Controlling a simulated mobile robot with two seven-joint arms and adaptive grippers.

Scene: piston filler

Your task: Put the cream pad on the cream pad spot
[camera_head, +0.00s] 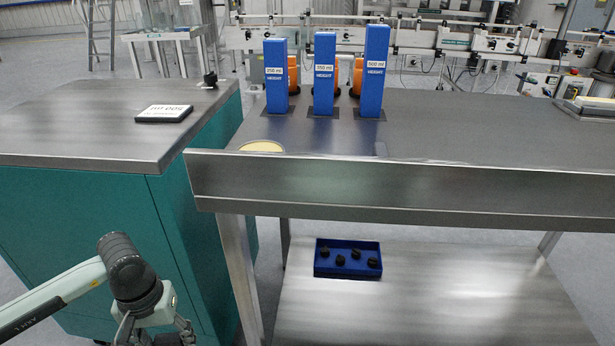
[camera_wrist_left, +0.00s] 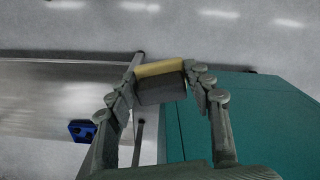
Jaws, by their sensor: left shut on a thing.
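My left gripper (camera_head: 155,338) is low at the bottom left of the head view, in front of the teal cabinet and below the tabletops. Its fingers are cut off by the picture's edge there. In the left wrist view the gripper (camera_wrist_left: 160,84) is shut on a block with a cream face (camera_wrist_left: 160,68) and a dark grey side, which looks like the cream pad. A flat cream round patch (camera_head: 262,147) lies at the front left edge of the steel table; it may be the cream pad spot. My right gripper is not in view.
Three blue height blocks (camera_head: 324,75) stand on the steel table (camera_head: 470,125), with orange parts behind. A labelled dark plate (camera_head: 164,113) lies on the teal cabinet (camera_head: 90,215). A blue tray (camera_head: 347,258) with several black knobs sits on the lower shelf. The table's middle is clear.

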